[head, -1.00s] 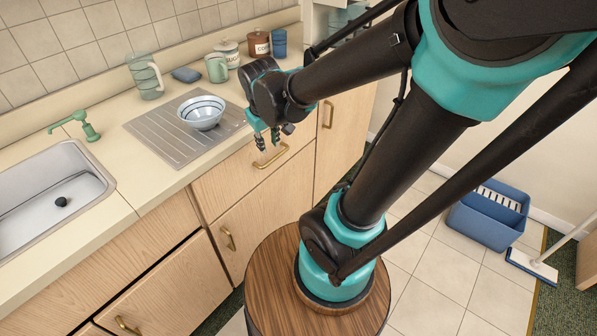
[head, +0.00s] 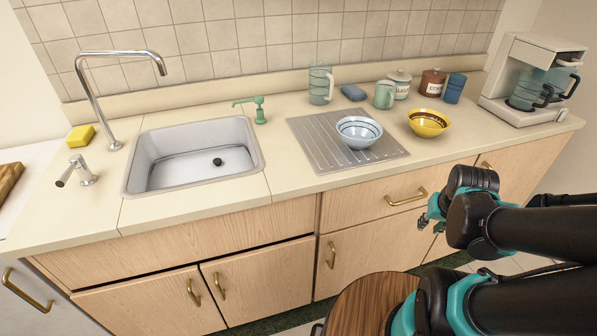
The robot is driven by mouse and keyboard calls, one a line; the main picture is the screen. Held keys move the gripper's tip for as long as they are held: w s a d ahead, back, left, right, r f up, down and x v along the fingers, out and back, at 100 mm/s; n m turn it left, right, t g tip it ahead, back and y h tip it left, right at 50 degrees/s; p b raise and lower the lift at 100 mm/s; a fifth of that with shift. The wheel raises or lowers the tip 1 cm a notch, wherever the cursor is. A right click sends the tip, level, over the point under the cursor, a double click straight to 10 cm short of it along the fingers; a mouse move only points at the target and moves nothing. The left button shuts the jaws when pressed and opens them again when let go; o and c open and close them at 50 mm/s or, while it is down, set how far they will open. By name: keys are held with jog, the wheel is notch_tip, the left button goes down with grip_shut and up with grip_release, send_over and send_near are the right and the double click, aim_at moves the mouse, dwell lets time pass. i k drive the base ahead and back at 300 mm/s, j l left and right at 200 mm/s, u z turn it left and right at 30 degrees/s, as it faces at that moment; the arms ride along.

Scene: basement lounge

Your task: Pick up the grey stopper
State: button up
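A small dark grey stopper (head: 217,162) lies on the floor of the sink (head: 193,172), right of its middle, in the head view. My gripper (head: 428,225) is at the right, in front of the cabinet fronts and well away from the sink. Its fingers are small and partly merge with the arm behind, so I cannot tell whether they are open or shut. I see nothing held in it.
A tall chrome faucet (head: 114,95), a mixer lever (head: 80,172) and a yellow sponge (head: 80,136) stand left of the sink. A green soap pump (head: 258,110) is behind its right corner. The drainboard (head: 318,148) holds a striped bowl (head: 359,130); a yellow bowl (head: 429,122) sits right of it.

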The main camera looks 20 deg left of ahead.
aim_at(218, 162)
jog(key=u, duration=1.6)
